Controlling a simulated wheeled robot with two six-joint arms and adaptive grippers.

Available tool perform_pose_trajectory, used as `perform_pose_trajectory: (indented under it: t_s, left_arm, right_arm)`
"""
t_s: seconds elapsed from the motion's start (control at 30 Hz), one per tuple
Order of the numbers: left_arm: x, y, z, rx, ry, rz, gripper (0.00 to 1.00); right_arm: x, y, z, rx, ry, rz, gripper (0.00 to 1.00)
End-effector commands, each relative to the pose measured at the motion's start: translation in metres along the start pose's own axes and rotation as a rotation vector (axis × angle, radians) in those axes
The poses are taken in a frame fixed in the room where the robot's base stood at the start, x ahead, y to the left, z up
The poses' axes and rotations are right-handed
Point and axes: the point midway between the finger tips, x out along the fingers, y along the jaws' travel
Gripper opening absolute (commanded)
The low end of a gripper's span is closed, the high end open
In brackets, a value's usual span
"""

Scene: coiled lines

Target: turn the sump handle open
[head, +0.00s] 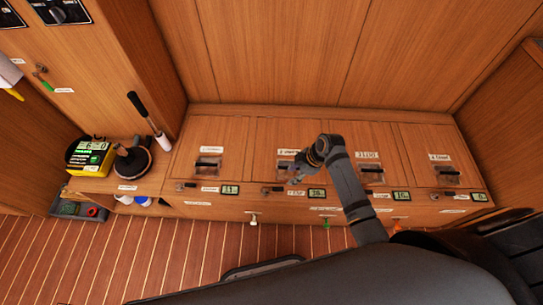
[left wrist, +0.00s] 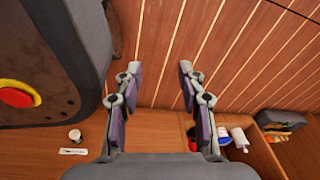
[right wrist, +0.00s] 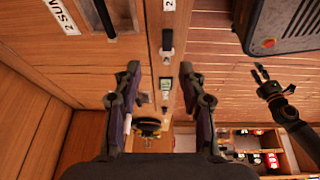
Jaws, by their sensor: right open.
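A bench with labelled lids runs along the wall. The label beginning "2 SUM" (right wrist: 62,15) shows in the right wrist view, beside a black lid handle (right wrist: 106,18). A small black handle (right wrist: 167,44) sits on the bench's front strip, between the lines of my right fingers and beyond their tips. I cannot tell for certain that it is the sump handle. My right gripper (head: 294,179) is open and empty above the second section, partly covering it; its fingers (right wrist: 158,72) stand apart, not touching the handle. My left gripper (left wrist: 158,72) is open and empty above the plank floor.
Similar black handles (head: 208,163) and small displays (head: 229,190) line the bench. A yellow device (head: 90,155) and a round dark object (head: 132,158) stand at the left. My left arm shows at right in the right wrist view.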

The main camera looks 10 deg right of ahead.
Motion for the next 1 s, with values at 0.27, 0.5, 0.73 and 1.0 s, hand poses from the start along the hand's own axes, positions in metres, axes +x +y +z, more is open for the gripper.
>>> perform_pose_trajectory:
  t_s: [0.27,0.5,0.73,1.0]
  left_arm:
    - [0.002,0.000,0.014,0.000,-0.043,0.000,0.40]
    - [0.009,0.000,-0.009,-0.001,-0.031,-0.001,0.40]
    - [0.011,0.000,-0.030,-0.002,-0.024,-0.001,0.40]
    - [0.009,0.000,-0.036,-0.002,-0.023,-0.001,0.40]
  right_arm:
    - [0.010,-0.009,0.002,-0.015,-0.006,-0.049,0.41]
    - [0.060,-0.012,0.003,-0.014,-0.006,-0.048,0.41]
    - [0.097,-0.013,0.003,-0.014,-0.007,-0.046,0.41]
    - [0.105,-0.013,0.003,-0.015,-0.007,-0.044,0.41]
